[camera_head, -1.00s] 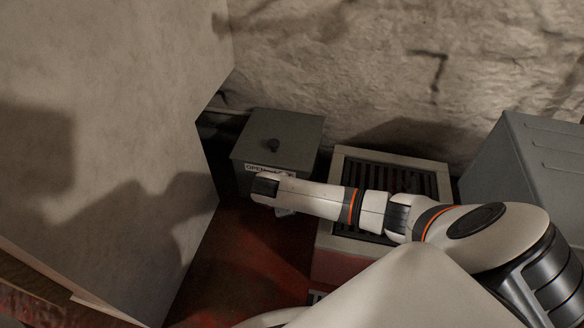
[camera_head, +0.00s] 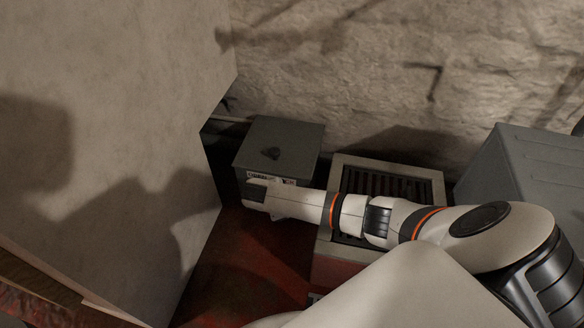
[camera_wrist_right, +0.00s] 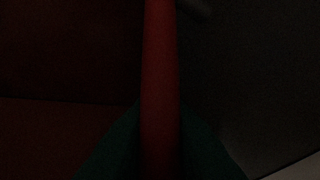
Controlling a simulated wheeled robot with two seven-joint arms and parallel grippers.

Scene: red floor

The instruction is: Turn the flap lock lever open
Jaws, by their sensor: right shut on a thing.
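My right arm reaches in from the right in the head view, and its wrist end is at the front of a grey box (camera_head: 285,140). The fingers of this gripper are hidden there. In the dark right wrist view, my right gripper (camera_wrist_right: 160,145) is shut on a long red bar (camera_wrist_right: 160,60). The bar runs upright through the picture between the two dark green fingers. It looks like the lever, but the head view does not show it. A label (camera_head: 285,181) on the box front is partly covered by my wrist. My left gripper is not in view.
A slatted grate unit (camera_head: 428,184) stands right of the box, partly behind my arm, with a grey cabinet (camera_head: 535,165) farther right. A pale wall panel (camera_head: 110,130) closes the left side. Red floor (camera_head: 235,265) is clear in front.

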